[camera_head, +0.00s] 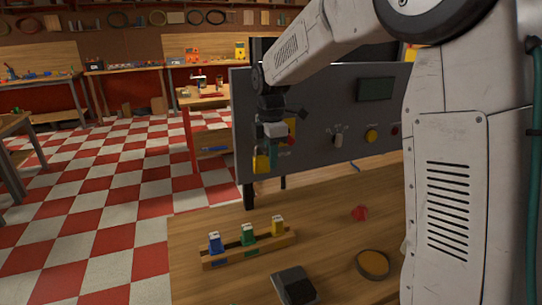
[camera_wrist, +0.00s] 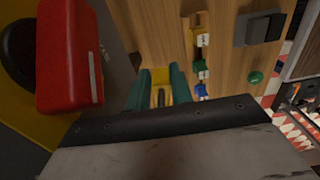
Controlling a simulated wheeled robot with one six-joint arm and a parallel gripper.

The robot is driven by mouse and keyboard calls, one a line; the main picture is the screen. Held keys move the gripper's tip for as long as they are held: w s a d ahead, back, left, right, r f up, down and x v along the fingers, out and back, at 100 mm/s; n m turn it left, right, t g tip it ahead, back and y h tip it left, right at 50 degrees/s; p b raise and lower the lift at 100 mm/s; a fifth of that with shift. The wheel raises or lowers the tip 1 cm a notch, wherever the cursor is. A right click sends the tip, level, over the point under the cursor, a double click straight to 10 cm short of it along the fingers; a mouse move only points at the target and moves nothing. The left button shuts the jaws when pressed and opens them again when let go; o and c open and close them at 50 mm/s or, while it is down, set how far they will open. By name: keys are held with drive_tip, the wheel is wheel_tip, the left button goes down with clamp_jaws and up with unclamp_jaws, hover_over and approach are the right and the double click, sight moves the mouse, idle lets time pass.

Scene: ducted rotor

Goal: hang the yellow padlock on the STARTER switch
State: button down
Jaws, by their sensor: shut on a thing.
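My gripper (camera_wrist: 157,88) is shut on a yellow padlock (camera_wrist: 160,75), between its teal fingers. In the head view the held padlock (camera_head: 261,162) hangs at the left part of the grey upright panel (camera_head: 340,95). A red switch handle (camera_wrist: 70,55) on a yellow plate (camera_wrist: 25,105) is close by at the left of the wrist view; it also shows small beside my gripper in the head view (camera_head: 290,140). The handle's label is not readable, and I cannot tell whether the padlock's shackle touches the switch.
A wooden rack (camera_head: 205,264) on the table holds a blue (camera_head: 215,243), a green (camera_head: 248,236) and a yellow block (camera_head: 278,225). A red piece (camera_head: 359,213), a round dish (camera_head: 373,263) and a dark box (camera_head: 294,286) lie nearby. The panel has more controls to the right.

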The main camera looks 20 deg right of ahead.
drive_tip(key=c, duration=1.1)
unclamp_jaws()
drive_tip(key=shift+c, duration=0.2)
wheel_tip(320, 180, up, 7)
drive_tip(key=s+r+m, duration=0.3)
drive_tip(key=s+m, duration=0.5)
drive_tip(key=s, duration=0.9)
drive_tip(key=s+f+m, duration=0.4)
drive_tip(key=s+m, duration=0.1)
drive_tip(key=s, duration=0.4)
drive_tip(key=s+f+m+t, duration=0.1)
drive_tip(key=s+f+m, duration=0.3)
drive_tip(key=s, duration=0.5)
drive_tip(key=shift+d+m, duration=0.4)
drive_tip(key=shift+s, duration=0.1)
